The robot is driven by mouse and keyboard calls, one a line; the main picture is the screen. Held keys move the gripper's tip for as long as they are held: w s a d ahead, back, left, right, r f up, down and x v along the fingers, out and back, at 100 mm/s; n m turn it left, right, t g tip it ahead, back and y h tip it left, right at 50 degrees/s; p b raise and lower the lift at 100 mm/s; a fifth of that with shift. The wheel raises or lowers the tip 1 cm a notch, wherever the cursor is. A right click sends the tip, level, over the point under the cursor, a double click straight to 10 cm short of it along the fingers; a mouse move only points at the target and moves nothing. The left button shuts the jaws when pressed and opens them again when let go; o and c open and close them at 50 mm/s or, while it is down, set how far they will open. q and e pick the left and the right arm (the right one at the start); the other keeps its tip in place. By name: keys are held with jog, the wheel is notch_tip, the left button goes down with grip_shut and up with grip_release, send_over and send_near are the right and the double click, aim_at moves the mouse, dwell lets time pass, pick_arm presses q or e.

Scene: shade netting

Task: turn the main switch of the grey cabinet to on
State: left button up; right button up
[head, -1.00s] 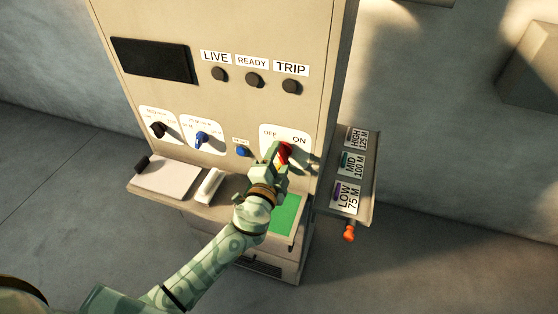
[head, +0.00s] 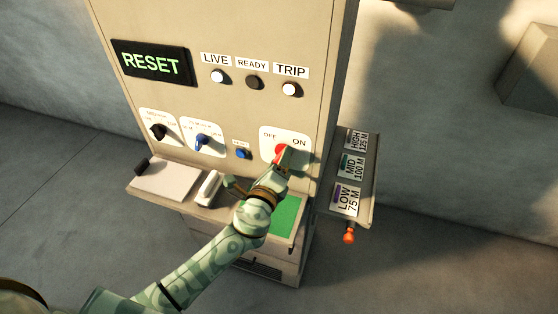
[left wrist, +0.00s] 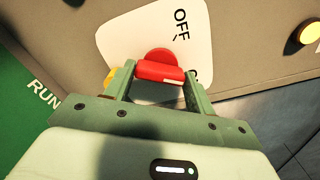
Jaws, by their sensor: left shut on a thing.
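The grey cabinet (head: 230,30) fills the middle of the head view. Its red main switch (head: 281,152) sits on a white plate (head: 302,139) marked OFF and ON at the lower right of the panel. In the left wrist view the red switch handle (left wrist: 160,73) lies between the two fingers of my left gripper (left wrist: 160,82). My left gripper, also in the head view (head: 283,160), is shut on the handle and partly hides it. In the wrist view the ON word is mostly hidden by a finger. My right gripper is not in view.
A display (head: 151,63) reads RESET. The LIVE lamp (head: 218,76) and TRIP lamp (head: 290,89) are lit white; the READY lamp (head: 254,82) is dark. A side shelf (head: 366,190) with HIGH, MID and LOW labels stands right. A ledge (head: 140,186) juts out below the panel.

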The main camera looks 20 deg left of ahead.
pick_arm(q)
jog(key=shift+f+m, duration=0.1)
jog(key=shift+m, duration=1.2)
jog(key=o, duration=1)
jog(key=s, duration=0.5)
jog(key=s+b, duration=0.1)
jog(key=s, duration=0.5)
jog(key=s+b, duration=0.1)
jog(key=s, duration=0.4)
jog(key=shift+s+a, duration=0.2)
jog(key=shift+a, duration=0.05)
